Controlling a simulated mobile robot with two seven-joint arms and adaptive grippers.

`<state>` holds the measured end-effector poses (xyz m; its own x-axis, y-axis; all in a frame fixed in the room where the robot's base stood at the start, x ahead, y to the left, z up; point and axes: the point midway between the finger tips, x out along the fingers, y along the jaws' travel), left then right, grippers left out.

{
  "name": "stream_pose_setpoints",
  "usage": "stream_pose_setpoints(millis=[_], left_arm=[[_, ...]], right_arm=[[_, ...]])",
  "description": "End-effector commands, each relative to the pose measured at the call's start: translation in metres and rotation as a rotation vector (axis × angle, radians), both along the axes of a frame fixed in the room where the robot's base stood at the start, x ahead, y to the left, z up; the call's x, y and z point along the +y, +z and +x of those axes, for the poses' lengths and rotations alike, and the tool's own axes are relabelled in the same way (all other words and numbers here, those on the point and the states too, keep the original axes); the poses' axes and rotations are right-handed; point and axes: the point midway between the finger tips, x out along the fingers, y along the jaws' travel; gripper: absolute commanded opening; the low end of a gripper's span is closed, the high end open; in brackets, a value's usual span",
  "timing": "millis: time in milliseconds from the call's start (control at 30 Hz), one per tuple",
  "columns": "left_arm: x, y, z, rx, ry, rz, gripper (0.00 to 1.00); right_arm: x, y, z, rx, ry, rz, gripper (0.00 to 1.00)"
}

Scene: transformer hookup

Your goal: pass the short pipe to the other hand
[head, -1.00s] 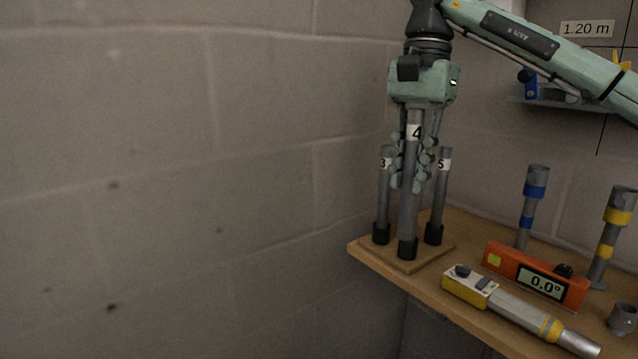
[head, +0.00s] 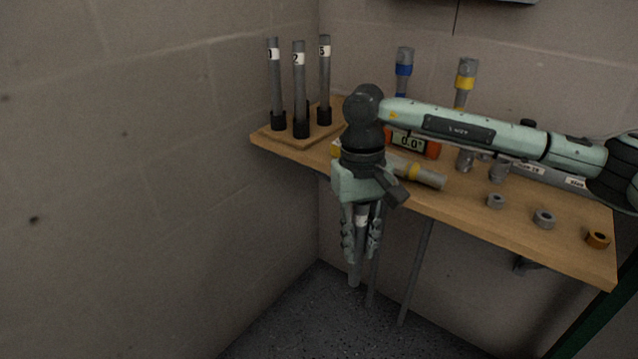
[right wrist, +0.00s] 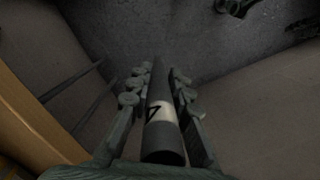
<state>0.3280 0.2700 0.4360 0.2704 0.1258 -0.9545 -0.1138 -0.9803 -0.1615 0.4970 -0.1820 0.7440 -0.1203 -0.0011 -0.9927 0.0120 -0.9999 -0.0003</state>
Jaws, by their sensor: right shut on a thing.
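The short pipe (head: 354,274) is a grey tube with a white label. In the right wrist view the pipe (right wrist: 161,140) lies lengthwise between the fingers, its label showing a 4. My right gripper (head: 361,245) is shut on it and points down, in front of the bench's front edge. The fingers hide part of the pipe in the head view, and its lower end shows below them. My left gripper does not show in the head view.
A wooden bench (head: 465,214) runs along the wall. A rack (head: 284,138) with several upright labelled pipes stands at its left end. An orange level (head: 431,149), a yellow-grey tool (head: 427,179) and loose fittings (head: 544,219) lie on it. The space left of my gripper is clear.

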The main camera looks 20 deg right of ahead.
Motion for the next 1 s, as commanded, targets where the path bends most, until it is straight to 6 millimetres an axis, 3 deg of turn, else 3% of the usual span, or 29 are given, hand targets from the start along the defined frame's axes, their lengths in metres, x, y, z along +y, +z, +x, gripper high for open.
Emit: stream_pose_setpoints(millis=[167, 500, 700, 867, 1000], left_arm=[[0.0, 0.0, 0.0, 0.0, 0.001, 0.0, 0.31], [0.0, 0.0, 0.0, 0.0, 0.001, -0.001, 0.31], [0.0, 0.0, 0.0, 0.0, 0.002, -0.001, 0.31], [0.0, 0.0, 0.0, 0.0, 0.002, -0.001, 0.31], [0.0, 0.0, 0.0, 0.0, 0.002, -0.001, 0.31]], right_arm=[[0.022, 0.019, -0.003, -0.003, 0.105, 0.003, 0.0], [0.091, 0.079, -0.014, -0.003, 0.47, 0.001, 0.0], [0.117, 0.101, -0.018, -0.001, 0.609, 0.001, 0.0], [0.127, 0.103, -0.018, 0.0, 0.675, 0.001, 0.0], [0.14, 0.086, -0.013, 0.004, 0.802, 0.0, 0.0]])
